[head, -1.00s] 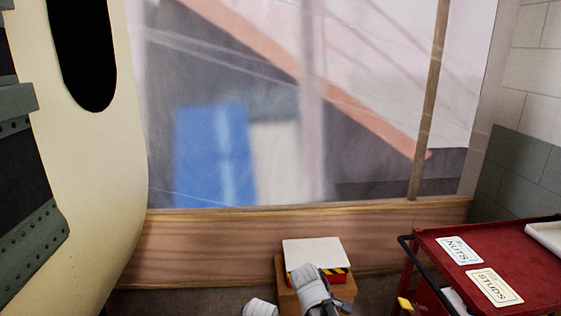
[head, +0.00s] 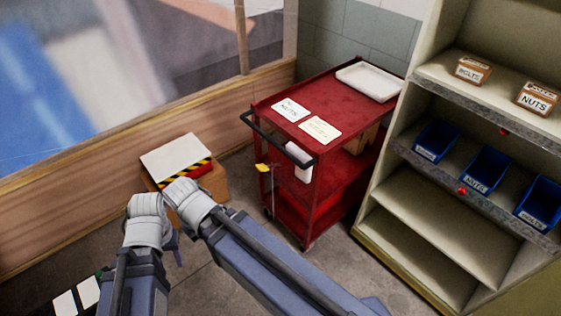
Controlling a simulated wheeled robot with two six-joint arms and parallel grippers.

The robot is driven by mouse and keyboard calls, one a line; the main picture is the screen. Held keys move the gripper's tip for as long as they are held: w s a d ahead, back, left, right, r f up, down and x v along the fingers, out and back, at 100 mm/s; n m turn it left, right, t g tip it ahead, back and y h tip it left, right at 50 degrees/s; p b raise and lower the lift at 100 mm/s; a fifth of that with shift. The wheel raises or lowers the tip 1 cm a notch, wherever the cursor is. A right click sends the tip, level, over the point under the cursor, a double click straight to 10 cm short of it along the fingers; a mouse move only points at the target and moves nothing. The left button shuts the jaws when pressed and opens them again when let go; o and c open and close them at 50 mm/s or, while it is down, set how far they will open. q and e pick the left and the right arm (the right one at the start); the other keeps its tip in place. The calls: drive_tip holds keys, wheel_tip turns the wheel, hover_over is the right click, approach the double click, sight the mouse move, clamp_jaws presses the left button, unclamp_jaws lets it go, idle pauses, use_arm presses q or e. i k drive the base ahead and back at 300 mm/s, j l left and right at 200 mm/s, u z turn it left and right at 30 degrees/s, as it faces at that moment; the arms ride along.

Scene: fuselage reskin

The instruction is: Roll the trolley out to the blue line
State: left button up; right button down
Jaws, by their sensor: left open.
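The red trolley (head: 318,168) stands on the grey floor between the wooden-framed window wall and the shelf unit. Its black push handle (head: 275,140) faces left. Two cards lie on its top, one reading NUTS (head: 291,110) and the other apparently STUDS (head: 320,130). A white tray (head: 370,82) sits at the top's far end. A yellow-tipped lever (head: 262,168) shows below the handle. My left gripper (head: 172,247) is small and mostly hidden by grey arm joints, left of the trolley and apart from it. My right gripper cannot be made out. No blue line shows.
A cardboard box (head: 212,186) with a white board (head: 176,157) and hazard stripes stands by the wall, left of the trolley. The cream shelf unit (head: 440,215) with blue bins (head: 485,168) stands close on the trolley's right. Bare floor (head: 235,285) lies in front.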

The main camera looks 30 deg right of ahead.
sight(346, 110)
drive_tip(key=z, duration=1.1)
